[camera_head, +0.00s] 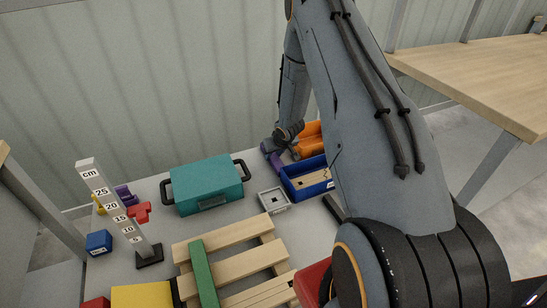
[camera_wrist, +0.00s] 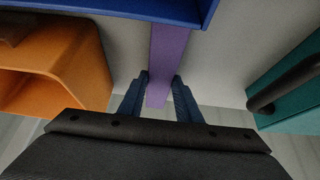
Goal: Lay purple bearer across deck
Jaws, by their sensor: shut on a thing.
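The purple bearer shows in the head view (camera_head: 277,161) as a short strip beside the blue bin, and in the wrist view (camera_wrist: 168,55) as a long flat bar. My gripper (camera_head: 271,146) is shut on it; in the wrist view the two dark blue fingers (camera_wrist: 158,98) close on both sides of the bar near its end. The bar's far end passes out of the wrist view by the blue bin. The deck of pale wooden slats (camera_head: 247,263) lies at the front middle of the table, apart from my gripper. A green bearer (camera_head: 203,272) lies across its slats at the left.
The blue bin (camera_head: 317,190) and orange bin (camera_head: 310,146) stand close to my gripper. A teal case (camera_head: 205,186) and a small grey tray (camera_head: 274,200) stand between there and the deck. An upright centimetre scale (camera_head: 119,212) rises at the left. My arm hides the right side.

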